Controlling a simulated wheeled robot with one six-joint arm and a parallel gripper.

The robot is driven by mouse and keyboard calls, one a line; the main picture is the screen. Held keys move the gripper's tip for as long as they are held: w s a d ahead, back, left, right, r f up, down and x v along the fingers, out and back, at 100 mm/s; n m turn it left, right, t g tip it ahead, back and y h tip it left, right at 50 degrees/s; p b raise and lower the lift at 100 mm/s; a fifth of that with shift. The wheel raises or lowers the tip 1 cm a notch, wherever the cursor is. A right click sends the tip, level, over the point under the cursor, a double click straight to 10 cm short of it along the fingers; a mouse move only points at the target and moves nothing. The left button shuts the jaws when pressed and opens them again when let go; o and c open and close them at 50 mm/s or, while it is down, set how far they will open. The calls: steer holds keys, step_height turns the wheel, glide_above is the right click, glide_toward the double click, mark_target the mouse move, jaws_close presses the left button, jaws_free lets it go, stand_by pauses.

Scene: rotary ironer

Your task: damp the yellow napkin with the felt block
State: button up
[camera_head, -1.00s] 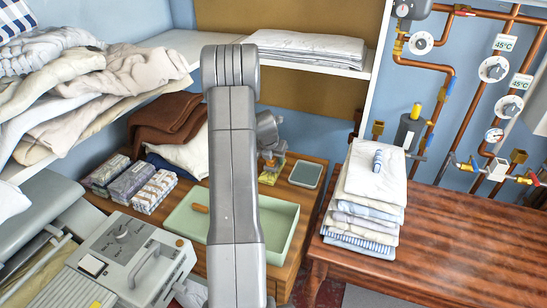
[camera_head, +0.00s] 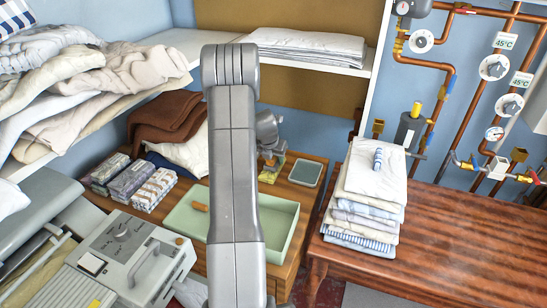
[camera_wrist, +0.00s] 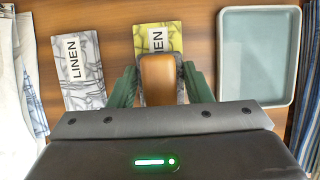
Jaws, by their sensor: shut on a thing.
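In the wrist view my gripper (camera_wrist: 160,85) is shut on a brown wooden-topped block (camera_wrist: 160,72), with a green finger on each side. I take it for the felt block; its underside is hidden. The yellow napkin (camera_wrist: 160,38), marked LINEN, lies flat on the wooden top, and the block covers its near part. I cannot tell whether the block touches it. In the head view my gripper (camera_head: 270,155) is partly hidden by my arm, over the yellow napkin (camera_head: 277,162).
A grey LINEN napkin (camera_wrist: 78,65) lies to the left in the wrist view, and a shallow grey-green tray (camera_wrist: 258,55) to the right. In the head view a larger green tray (camera_head: 283,222) lies in front, with folded cloths (camera_head: 365,205) stacked at the right.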

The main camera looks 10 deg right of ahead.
steer(key=shift+f, duration=0.4)
stand_by(1.5)
step_height(320, 180, up, 7)
steer(key=p, duration=0.6)
steer(key=shift+r, duration=0.1)
stand_by(0.7)
